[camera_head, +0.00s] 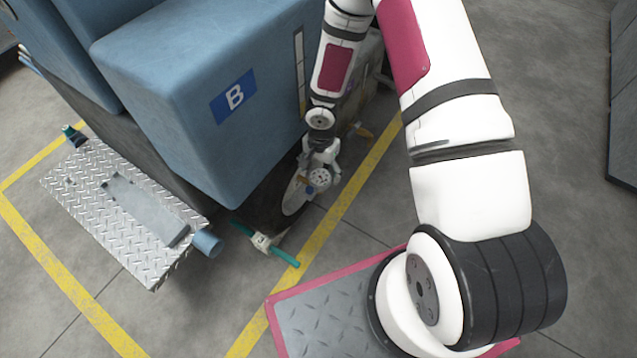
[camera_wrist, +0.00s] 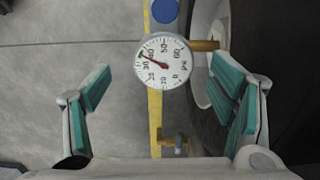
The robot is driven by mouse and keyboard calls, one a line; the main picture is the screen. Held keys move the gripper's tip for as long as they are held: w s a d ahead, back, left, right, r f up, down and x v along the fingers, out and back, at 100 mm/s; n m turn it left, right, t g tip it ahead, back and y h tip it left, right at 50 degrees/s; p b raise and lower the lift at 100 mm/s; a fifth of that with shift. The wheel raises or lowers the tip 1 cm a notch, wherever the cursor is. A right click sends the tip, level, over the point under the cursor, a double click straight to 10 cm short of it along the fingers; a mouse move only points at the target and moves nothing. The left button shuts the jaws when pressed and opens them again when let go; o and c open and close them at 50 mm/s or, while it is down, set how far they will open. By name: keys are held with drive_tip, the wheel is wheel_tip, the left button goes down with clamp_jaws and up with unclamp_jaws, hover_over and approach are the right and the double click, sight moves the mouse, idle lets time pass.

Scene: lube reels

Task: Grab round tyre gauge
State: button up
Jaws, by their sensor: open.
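The round tyre gauge (camera_wrist: 164,61) has a white dial with black numbers and a red needle. A brass fitting (camera_wrist: 205,45) stands out from its right side toward the wheel. In the wrist view my gripper (camera_wrist: 163,84) is open, with teal pads on both sides of the picture. The gauge shows centred between them, slightly beyond the tips, and I cannot tell its exact depth. The gauge also shows in the head view (camera_head: 320,179), just below my gripper (camera_head: 322,160). A blue round part (camera_wrist: 165,11) sits beyond the gauge.
A blue machine body (camera_head: 200,90) marked B stands left of my gripper, above a wheel (camera_head: 294,192). A second brass fitting (camera_wrist: 173,143) is near the wheel. A teal-handled part (camera_head: 263,242) and a diamond-plate step (camera_head: 120,220) lie left.

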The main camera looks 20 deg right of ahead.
sight(319, 178)
drive_tip(key=f+b, duration=0.1)
drive_tip(key=f, duration=0.1)
drive_tip(key=f+b, duration=0.1)
drive_tip(key=f, duration=0.2)
drive_tip(key=shift+w+a, duration=0.1)
drive_tip(key=shift+a, duration=0.1)
drive_tip(key=shift+c, duration=0.2)
drive_tip(key=c, duration=1.5)
drive_tip(key=shift+r, duration=0.1)
